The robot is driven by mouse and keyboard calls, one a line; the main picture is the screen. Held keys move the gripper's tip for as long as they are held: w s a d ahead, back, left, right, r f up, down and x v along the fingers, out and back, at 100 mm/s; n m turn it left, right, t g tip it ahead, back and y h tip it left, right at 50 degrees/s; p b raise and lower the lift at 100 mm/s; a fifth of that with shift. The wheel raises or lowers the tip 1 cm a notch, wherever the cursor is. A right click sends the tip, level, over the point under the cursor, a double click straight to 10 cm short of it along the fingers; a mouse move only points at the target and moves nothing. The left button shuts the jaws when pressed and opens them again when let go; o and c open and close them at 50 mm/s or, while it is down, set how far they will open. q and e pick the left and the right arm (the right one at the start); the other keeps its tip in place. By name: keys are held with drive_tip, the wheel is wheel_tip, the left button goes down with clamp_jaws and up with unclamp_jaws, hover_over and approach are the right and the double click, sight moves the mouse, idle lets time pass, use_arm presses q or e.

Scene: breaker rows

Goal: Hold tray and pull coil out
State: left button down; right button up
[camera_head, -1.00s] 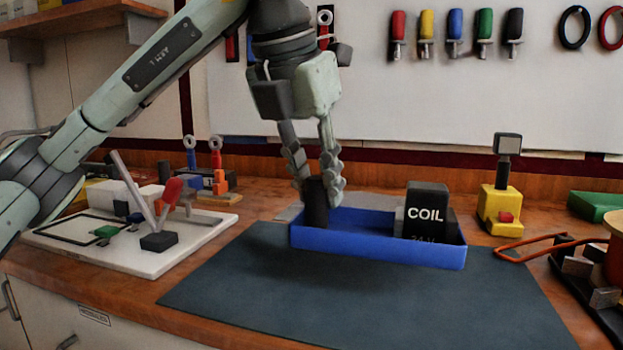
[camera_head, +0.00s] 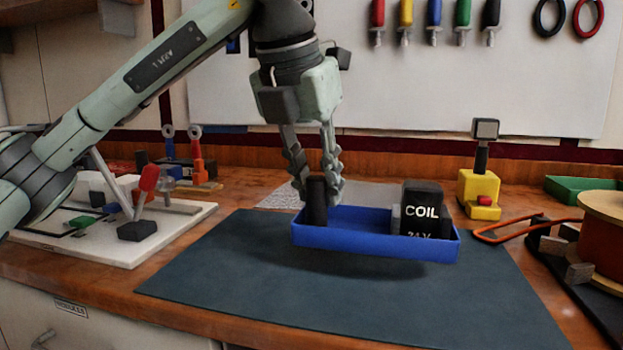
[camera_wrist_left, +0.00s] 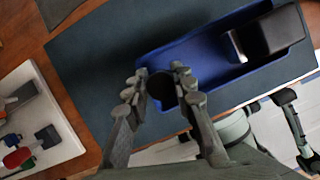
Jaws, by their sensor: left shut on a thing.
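A blue tray (camera_head: 350,240) with a dark upright grip (camera_head: 316,203) at its left end hangs just above the dark mat, with a shadow under it. My left gripper (camera_head: 317,190) is shut on that grip from above. The left wrist view shows its fingers (camera_wrist_left: 160,88) on both sides of the grip's round top. A black block marked COIL (camera_head: 422,212) stands in the right part of the tray (camera_wrist_left: 205,75). The block also shows in the left wrist view (camera_wrist_left: 272,32). My right gripper cannot be made out in either view.
A white board (camera_head: 150,250) with small parts lies left of the mat (camera_head: 330,310). A yellow block (camera_head: 478,190) with a black post stands behind right. An orange-handled tool (camera_head: 510,236) and a spool (camera_head: 608,235) are at the right. The front of the mat is free.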

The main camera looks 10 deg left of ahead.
sight(353, 222)
use_arm(q)
drive_tip(key=shift+w+d+f+b, duration=0.35)
drive_tip(key=shift+w+d+f, duration=0.2)
drive_tip(key=shift+d+f, duration=0.2)
drive_tip(key=shift+w+d+f+b, duration=0.3)
drive_tip(key=shift+w+d+f, duration=0.2)
drive_tip(key=shift+d+f, duration=0.25)
drive_tip(key=shift+w+d+f+b, duration=0.35)
drive_tip(key=shift+w+d+f, duration=0.25)
drive_tip(key=shift+f, duration=0.2)
use_arm(e)
drive_tip(key=shift+f, duration=1.05)
use_arm(q)
drive_tip(key=shift+f+b, duration=0.3)
drive_tip(key=shift+b, duration=0.1)
use_arm(e)
drive_tip(key=shift+f, duration=0.4)
use_arm(q)
drive_tip(key=shift+s+f, duration=0.1)
drive_tip(key=shift+f, duration=0.05)
use_arm(e)
drive_tip(key=shift+o, duration=0.2)
